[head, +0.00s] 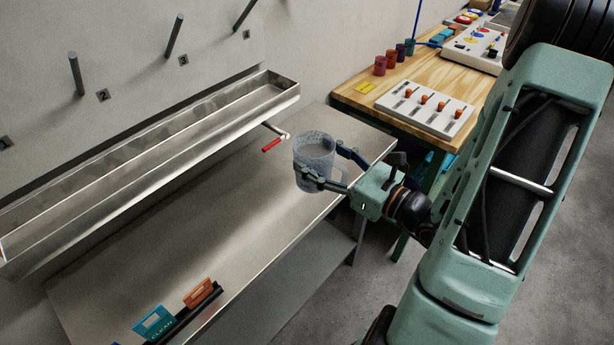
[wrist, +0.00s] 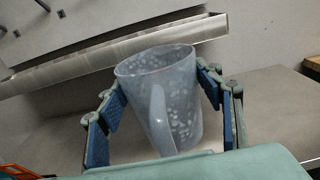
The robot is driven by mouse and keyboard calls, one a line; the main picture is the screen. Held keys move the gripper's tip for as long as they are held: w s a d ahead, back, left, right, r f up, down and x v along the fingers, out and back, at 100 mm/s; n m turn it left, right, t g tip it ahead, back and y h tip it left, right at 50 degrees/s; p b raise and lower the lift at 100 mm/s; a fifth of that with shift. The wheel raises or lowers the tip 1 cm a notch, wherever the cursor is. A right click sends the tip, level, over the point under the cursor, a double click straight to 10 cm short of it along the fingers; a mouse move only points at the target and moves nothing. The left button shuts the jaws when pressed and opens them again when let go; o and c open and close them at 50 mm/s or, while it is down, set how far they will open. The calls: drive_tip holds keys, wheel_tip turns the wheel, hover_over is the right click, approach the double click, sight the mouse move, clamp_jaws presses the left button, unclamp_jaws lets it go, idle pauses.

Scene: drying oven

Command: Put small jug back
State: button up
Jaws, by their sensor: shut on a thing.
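The small jug (head: 313,155) is a translucent, pale grey-blue cup with white speckles and a handle. My gripper (head: 322,168) is shut on it, with a finger on either side of its body. In the wrist view the jug (wrist: 172,100) stands roughly upright, tilted a little, with its handle towards my wrist and blue finger pads at its sides (wrist: 165,105). It is over the right part of the steel bench (head: 225,205); whether its base touches the bench I cannot tell. Numbered pegs (head: 174,37) stick out of the wall at the upper left.
A long steel trough (head: 150,165) runs along the wall below the pegs. A red-handled tap (head: 272,144) is behind the jug. Orange and teal cards (head: 200,292) stand at the bench's front. A wooden table (head: 365,93) with a white panel is at right.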

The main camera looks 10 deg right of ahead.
sight(304, 149)
drive_tip(key=shift+w+a+f+b, duration=0.1)
drive_tip(key=shift+w+f+b, duration=0.5)
drive_tip(key=shift+b, duration=0.65)
drive_tip(key=shift+w+a+f+b, duration=0.1)
drive_tip(key=shift+w+f+b, duration=0.15)
drive_tip(key=shift+w+b, duration=0.75)
drive_tip(key=shift+w+a+f+b, duration=0.1)
drive_tip(key=shift+w+f+b, duration=0.1)
drive_tip(key=shift+w+f, duration=0.9)
drive_tip(key=shift+w+a+f+b, duration=0.1)
drive_tip(key=shift+w+f+b, duration=0.2)
drive_tip(key=shift+f, duration=1.4)
drive_tip(key=shift+w+a+f+b, duration=0.1)
drive_tip(key=shift+w+f, duration=0.7)
drive_tip(key=shift+f, duration=0.6)
drive_tip(key=shift+f, duration=0.15)
drive_tip(key=o, duration=1.7)
drive_tip(key=shift+c, duration=0.2)
